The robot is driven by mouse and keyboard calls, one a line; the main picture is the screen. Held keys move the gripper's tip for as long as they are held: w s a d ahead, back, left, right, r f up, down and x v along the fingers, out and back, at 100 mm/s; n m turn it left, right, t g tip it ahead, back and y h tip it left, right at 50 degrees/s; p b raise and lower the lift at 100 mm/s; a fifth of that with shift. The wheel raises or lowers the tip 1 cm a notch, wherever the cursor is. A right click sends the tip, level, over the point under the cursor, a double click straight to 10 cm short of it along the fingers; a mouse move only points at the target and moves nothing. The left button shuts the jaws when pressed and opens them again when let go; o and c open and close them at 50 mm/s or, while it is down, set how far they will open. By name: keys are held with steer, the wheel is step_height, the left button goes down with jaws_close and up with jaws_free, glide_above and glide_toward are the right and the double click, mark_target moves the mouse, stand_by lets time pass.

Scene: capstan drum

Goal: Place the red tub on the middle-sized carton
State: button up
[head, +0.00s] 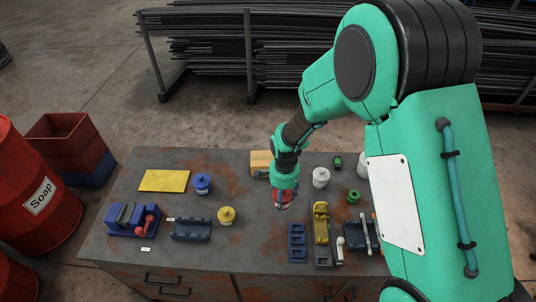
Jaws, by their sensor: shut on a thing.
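My gripper (284,191) points down over the middle of the table and is shut on the red tub (282,205). The fingers hide part of the tub, and I cannot tell whether it touches the table or hangs just above it. A tan carton (259,160) stands behind and slightly left of my gripper, partly hidden by the arm. It is the only carton I can make out, so I cannot compare sizes.
A blue tub (202,183), a yellow tub (227,215) and a white tub (321,178) stand around. A yellow mat (164,181) lies at the back left. Blue holders (297,242) and a yellow tool (321,224) are at the front right.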

steer(key=w+a+r+p, duration=0.1)
steer(key=w+p, duration=0.2)
steer(key=w, duration=0.2)
steer(key=w+a+r+p, duration=0.1)
steer(key=w+r+p, duration=0.1)
steer(key=w, duration=0.3)
steer(key=shift+r+p, duration=0.3)
steer(key=shift+p, duration=0.25)
steer(key=shift+w, duration=0.2)
glide_above(268, 157)
steer(key=shift+s+f+p, duration=0.1)
steer(key=shift+f+p, duration=0.35)
steer(key=shift+f, duration=0.25)
steer(key=shift+f, duration=1.75)
steer(key=shift+f, duration=0.15)
